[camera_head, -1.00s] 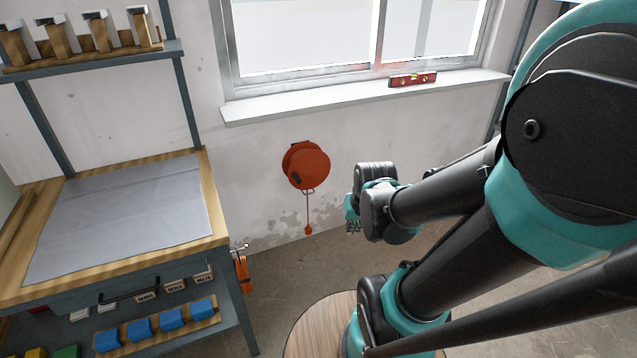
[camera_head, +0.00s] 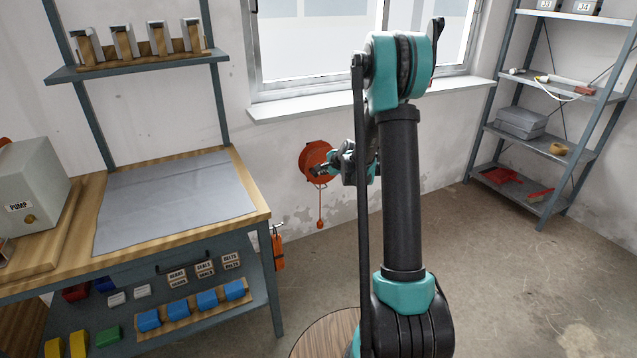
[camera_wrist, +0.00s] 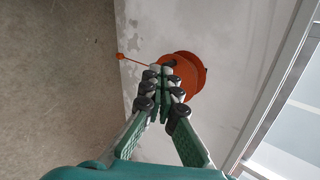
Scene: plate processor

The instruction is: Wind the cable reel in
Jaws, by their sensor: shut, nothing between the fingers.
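The orange cable reel (camera_head: 314,158) is mounted on the wall below the window. Its orange cable hangs down from it and ends in an orange plug or knob (camera_head: 320,224) above the floor. My gripper (camera_head: 318,171) is in front of the reel in the head view and covers part of it. In the wrist view the reel (camera_wrist: 190,75) shows beyond the fingertips of my gripper (camera_wrist: 163,70), with the cable running to the left. The fingers are closed together with nothing between them. I cannot tell whether they touch the reel, and its crank is hard to make out.
A workbench (camera_head: 255,195) with a grey mat stands at the left, with bins below. A shelf rack (camera_head: 545,150) stands at the right. The window sill (camera_head: 290,108) juts out above the reel. A round wooden top (camera_head: 325,335) is low in front. Open floor lies at the right.

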